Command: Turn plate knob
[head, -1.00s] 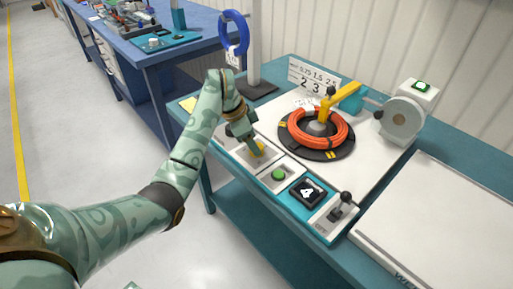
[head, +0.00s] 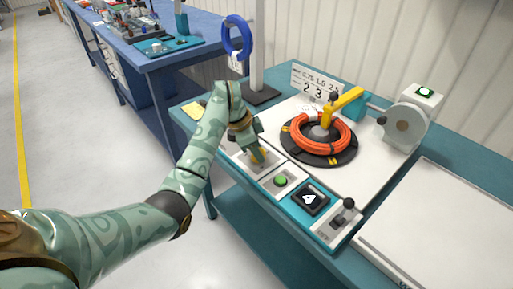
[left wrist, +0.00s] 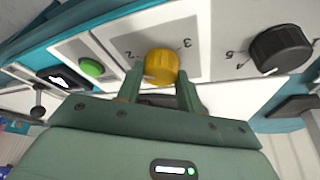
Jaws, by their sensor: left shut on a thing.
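A yellow knob (left wrist: 161,66) sits on a light square plate of the control panel, with a 2 and a 3 marked beside it in the left wrist view. My left gripper (left wrist: 160,78) has its two fingers on either side of the knob and is shut on it. In the head view the same gripper (head: 256,150) reaches down to the panel, and part of the yellow knob (head: 257,157) shows between its fingers. A black knob (left wrist: 280,49) with several numbers is to the right in the left wrist view. My right gripper is out of view.
Beside the yellow knob are a green button (head: 280,181), a black display (head: 310,198) and a lever (head: 345,211). A blue coil (head: 237,36) hangs behind my gripper.

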